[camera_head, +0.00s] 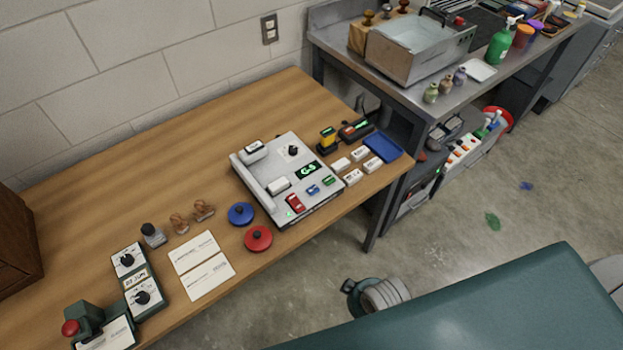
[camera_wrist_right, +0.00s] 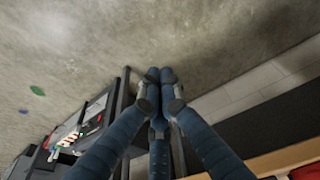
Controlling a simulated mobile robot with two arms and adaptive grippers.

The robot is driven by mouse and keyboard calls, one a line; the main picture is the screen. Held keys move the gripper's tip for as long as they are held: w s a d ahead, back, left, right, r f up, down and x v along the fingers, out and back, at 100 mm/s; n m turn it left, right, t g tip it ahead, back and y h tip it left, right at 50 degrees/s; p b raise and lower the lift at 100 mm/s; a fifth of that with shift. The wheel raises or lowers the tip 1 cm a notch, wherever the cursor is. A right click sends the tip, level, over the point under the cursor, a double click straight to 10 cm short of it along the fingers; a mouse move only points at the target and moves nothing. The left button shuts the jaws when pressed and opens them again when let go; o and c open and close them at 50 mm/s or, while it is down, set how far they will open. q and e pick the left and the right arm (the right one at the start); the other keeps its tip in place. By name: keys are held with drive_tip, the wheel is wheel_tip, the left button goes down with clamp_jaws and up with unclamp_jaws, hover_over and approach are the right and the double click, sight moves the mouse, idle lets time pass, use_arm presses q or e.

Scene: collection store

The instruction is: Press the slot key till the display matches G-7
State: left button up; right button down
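The grey device (camera_head: 310,212) sits on the wooden table near its right end. Its small dark display (camera_head: 309,170) shows green characters that look like G-5. Along its front edge are a red key (camera_head: 295,203), a blue key (camera_head: 313,190) and a green key (camera_head: 328,181); their labels are too small to read, so I cannot tell which is the slot key. My right gripper (camera_wrist_right: 160,77) shows in the right wrist view with its blue fingers together and nothing between them, apart from the device. My left gripper is not in view.
A blue knob (camera_head: 241,214), a red knob (camera_head: 258,238) and paper cards (camera_head: 207,279) lie left of the device. White blocks (camera_head: 358,154) and a blue tray (camera_head: 383,147) lie right. A metal bench (camera_head: 487,80) stands behind. A teal surface (camera_head: 480,315) fills the lower right.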

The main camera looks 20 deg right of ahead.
drive_tip(key=w+a+r+t+p, duration=0.1)
drive_tip(key=w+r+p, duration=0.25)
drive_tip(key=r, duration=1.05)
wheel_tip(320, 180, up, 13)
drive_tip(key=n+t+y+p, duration=0.2)
drive_tip(key=t+y+p, duration=0.1)
drive_tip(key=t, duration=0.2)
hover_over(314, 192)
use_arm(q)
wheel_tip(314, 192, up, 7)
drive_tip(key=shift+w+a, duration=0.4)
drive_tip(key=shift+b, duration=0.3)
use_arm(e)
drive_tip(key=shift+f, duration=0.1)
wheel_tip(314, 192, down, 7)
drive_tip(key=b, duration=0.7)
drive_tip(key=shift+b, duration=0.35)
drive_tip(key=shift+f+b, duration=0.3)
drive_tip(key=shift+f, duration=0.5)
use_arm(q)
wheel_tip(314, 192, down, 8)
